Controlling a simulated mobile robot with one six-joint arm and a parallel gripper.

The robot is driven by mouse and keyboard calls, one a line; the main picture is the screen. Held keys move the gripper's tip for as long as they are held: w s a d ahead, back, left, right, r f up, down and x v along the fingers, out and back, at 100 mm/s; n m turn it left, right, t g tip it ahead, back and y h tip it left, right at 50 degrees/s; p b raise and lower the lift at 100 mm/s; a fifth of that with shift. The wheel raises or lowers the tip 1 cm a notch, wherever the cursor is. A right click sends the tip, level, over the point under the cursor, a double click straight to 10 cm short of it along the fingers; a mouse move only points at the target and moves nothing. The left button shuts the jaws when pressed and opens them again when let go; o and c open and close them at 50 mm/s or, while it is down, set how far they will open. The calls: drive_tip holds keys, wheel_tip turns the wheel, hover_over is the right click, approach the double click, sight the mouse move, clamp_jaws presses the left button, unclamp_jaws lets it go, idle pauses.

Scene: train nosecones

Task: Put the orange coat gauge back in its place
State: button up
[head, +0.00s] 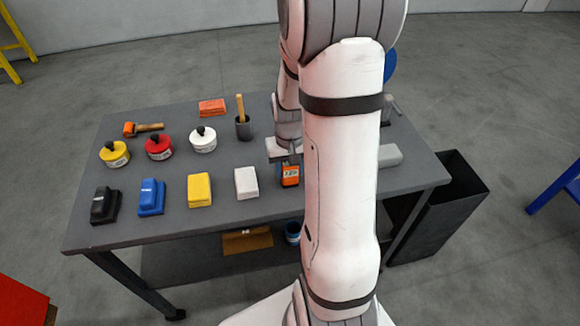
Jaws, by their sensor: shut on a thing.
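The orange coat gauge (290,177), a small orange block with a dark, marked face, is at the right end of the front row on the grey table (240,212). My gripper (287,160) is directly above it, pointing down and shut on its top. The gauge looks upright. I cannot tell whether its base touches the table or hangs just above it. My arm hides the table to the right of the gauge, and no marked place for it can be made out.
Left of the gauge are white (246,182), yellow (199,190), blue (151,197) and black (105,205) blocks. A grey block (389,155) lies right of my arm. A black bin (440,215) stands beside the table.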

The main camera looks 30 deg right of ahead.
drive_tip(key=shift+s, duration=0.1)
drive_tip(key=shift+f, duration=0.2)
drive_tip(key=o, duration=1.1)
drive_tip(key=shift+r, duration=0.1)
drive_tip(key=shift+c, duration=0.2)
wheel_tip(320, 180, up, 12)
drive_tip(key=shift+r, duration=0.1)
drive_tip(key=s+a+r+n+t, duration=0.3)
drive_tip(key=s+a+r, duration=0.2)
drive_tip(key=s+a, duration=0.7)
drive_tip(key=shift+s, duration=0.2)
drive_tip(key=shift+r, duration=0.15)
